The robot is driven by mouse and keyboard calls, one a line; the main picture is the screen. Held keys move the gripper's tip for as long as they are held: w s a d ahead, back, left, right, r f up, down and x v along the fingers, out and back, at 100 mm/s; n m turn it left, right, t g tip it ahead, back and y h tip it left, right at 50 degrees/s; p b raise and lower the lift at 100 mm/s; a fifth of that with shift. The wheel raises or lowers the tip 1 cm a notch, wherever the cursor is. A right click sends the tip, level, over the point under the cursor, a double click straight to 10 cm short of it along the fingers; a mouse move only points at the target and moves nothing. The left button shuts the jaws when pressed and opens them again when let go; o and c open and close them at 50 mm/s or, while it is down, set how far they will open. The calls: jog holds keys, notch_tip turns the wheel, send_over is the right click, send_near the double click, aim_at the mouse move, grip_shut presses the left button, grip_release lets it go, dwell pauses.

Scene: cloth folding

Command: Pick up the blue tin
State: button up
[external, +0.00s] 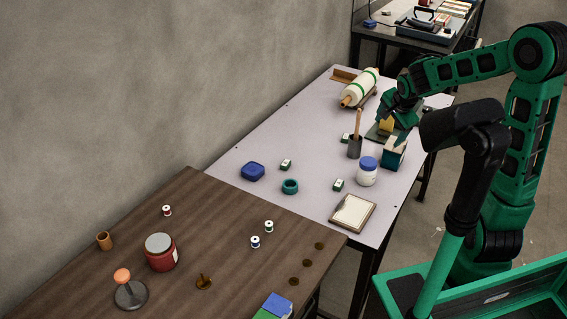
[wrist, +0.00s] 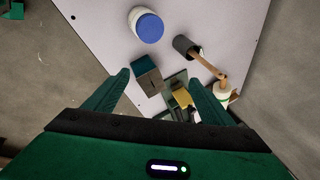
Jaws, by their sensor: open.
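The blue tin (external: 253,172), a low rounded-square container, sits on the white table's left part in the external view. It does not show in the wrist view. My gripper (external: 391,137) is at the table's far right side, well away from the tin, above a teal box. In the wrist view my gripper (wrist: 160,78) has its fingers spread with nothing held between them. The teal box (wrist: 147,76) lies below and between the fingers in that view.
A green-white block (external: 286,165) is close to the tin. A wooden table (external: 215,235) adjoins.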

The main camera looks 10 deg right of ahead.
jog(key=w+a+f+m+t+y, duration=0.1)
jog(key=w+a+m+y, duration=0.25)
jog(key=a, duration=0.75)
jog(key=w+a+m+t+y, duration=0.2)
jog(key=w+a, duration=0.2)
jog(key=a, duration=0.6)
jog(key=w+a+r+m+t+y, duration=0.1)
jog(key=a+r+m+y, duration=0.2)
jog(key=a, duration=0.5)
jog(key=w+a+r+m+t+y, duration=0.1)
jog(key=a+r+m+y, duration=0.15)
jog(key=a+m, duration=0.4)
jog(key=n+h, duration=0.1)
jog(key=n, duration=0.1)
send_near(252, 169)
jog(key=x, duration=0.5)
jog(key=shift+w+d+r, duration=0.25)
jog(key=shift+w, duration=0.05)
jog(key=shift+s+f+x, duration=0.1)
jog(key=shift+f+x, duration=0.05)
jog(key=shift+x, duration=1.25)
jog(key=shift+s+f+x, duration=0.15)
jog(key=shift+x, duration=1.2)
jog(key=shift+a, duration=0.1)
jog(key=shift+c, duration=0.7)
jog(key=shift+r, duration=0.1)
jog(key=c, duration=1.3)
